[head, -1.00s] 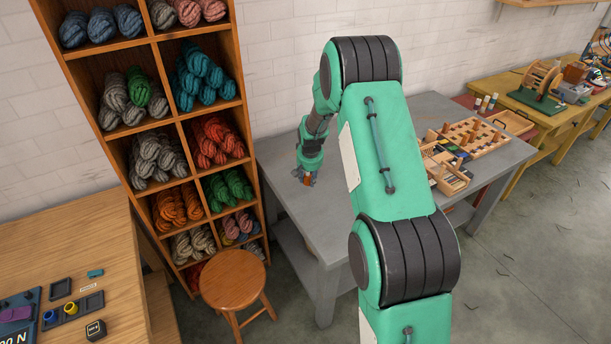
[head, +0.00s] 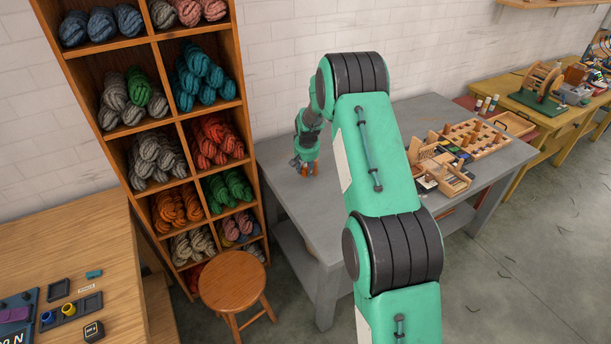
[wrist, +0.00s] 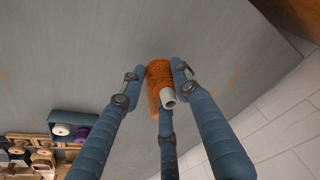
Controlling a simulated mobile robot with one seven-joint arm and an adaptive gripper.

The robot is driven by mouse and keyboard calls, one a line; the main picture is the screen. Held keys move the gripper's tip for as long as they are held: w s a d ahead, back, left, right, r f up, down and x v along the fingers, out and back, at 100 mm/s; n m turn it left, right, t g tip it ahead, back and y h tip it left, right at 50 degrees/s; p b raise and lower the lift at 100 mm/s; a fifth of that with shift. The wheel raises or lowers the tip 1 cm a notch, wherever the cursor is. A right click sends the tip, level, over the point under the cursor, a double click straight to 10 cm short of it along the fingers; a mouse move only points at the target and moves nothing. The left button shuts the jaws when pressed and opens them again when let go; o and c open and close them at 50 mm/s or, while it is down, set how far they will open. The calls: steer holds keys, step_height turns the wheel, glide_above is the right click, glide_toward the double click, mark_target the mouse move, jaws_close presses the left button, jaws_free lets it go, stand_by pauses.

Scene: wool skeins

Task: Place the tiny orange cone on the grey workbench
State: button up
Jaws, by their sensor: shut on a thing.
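The tiny orange cone (wrist: 156,76) is a spool of orange yarn with a pale tube end, seen in the wrist view between my blue fingers. My gripper (wrist: 156,84) is shut on it, with fingers on both sides and one below. In the head view my gripper (head: 305,166) is small, over the left part of the grey workbench (head: 290,196), near its wall side. The workbench (wrist: 70,50) fills much of the wrist view behind the cone. Whether the cone touches the bench top I cannot tell.
Wooden trays of spools and tools (head: 470,138) stand on the workbench's right part. The bench around my gripper is clear. A yarn shelf (head: 187,110) and a round stool (head: 232,282) stand left of the bench. A wooden table (head: 85,245) is at far left.

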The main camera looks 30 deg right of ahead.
mark_target(306, 170)
steer(key=shift+w+d, duration=0.15)
steer(key=shift+w, duration=0.2)
steer(key=shift+f+b, duration=0.6)
steer(key=shift+f, duration=1.15)
steer(key=shift+f, duration=0.15)
steer(key=o, duration=1.1)
steer(key=p+v, duration=0.2)
steer(key=v, duration=1)
steer(key=shift+s, duration=0.1)
